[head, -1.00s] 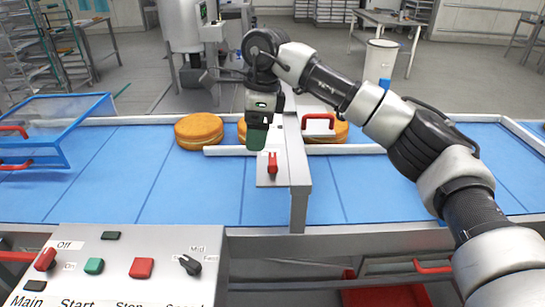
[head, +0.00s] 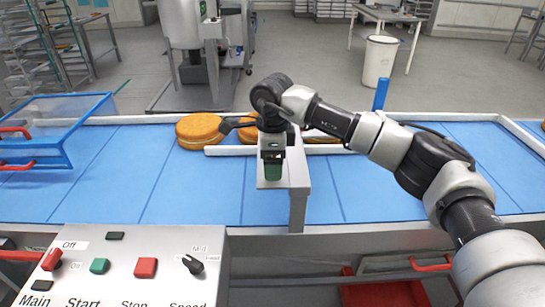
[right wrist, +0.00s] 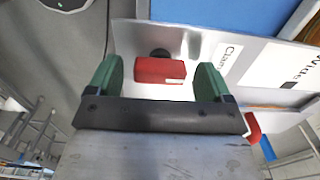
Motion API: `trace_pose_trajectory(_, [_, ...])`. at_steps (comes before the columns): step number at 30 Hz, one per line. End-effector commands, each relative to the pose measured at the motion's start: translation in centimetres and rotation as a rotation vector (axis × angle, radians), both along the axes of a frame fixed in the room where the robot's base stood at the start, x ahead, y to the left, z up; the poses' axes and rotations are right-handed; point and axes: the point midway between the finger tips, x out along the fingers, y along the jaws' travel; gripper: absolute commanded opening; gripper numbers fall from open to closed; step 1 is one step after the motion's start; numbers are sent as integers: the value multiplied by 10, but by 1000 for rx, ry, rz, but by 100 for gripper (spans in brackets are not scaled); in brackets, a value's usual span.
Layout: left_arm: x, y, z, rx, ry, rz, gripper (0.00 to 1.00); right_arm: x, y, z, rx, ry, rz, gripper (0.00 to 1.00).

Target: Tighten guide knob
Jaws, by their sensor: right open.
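The guide knob is the red knob (right wrist: 160,71) on the grey crossbar (head: 298,172) over the conveyor. In the right wrist view it sits between the two green fingers of my right gripper (right wrist: 159,70), with a gap on each side. A label reading "Clam…" is beside it. In the head view my right gripper (head: 272,172) points down over the near end of the crossbar and hides the knob. It is open. My left gripper is not in view.
The blue conveyor (head: 190,190) carries round cakes (head: 199,131) behind the white guide rail (head: 232,150). A blue-framed clear guard (head: 60,125) stands at the left. A control panel (head: 120,262) with knobs and buttons is at the front left.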

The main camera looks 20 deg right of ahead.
Motion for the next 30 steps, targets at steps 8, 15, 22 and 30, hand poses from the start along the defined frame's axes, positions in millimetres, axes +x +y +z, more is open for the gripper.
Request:
trace_pose_trajectory(8, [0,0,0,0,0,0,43,0,0,-1,1,0,0,78])
trace_pose_trajectory(15, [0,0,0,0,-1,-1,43,0,0,-1,1,0,0,41])
trace_pose_trajectory(22, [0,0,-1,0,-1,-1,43,0,0,-1,1,-1,-7,32])
trace_pose_trajectory(30, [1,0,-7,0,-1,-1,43,1,0,-2,1,-3,-101,32])
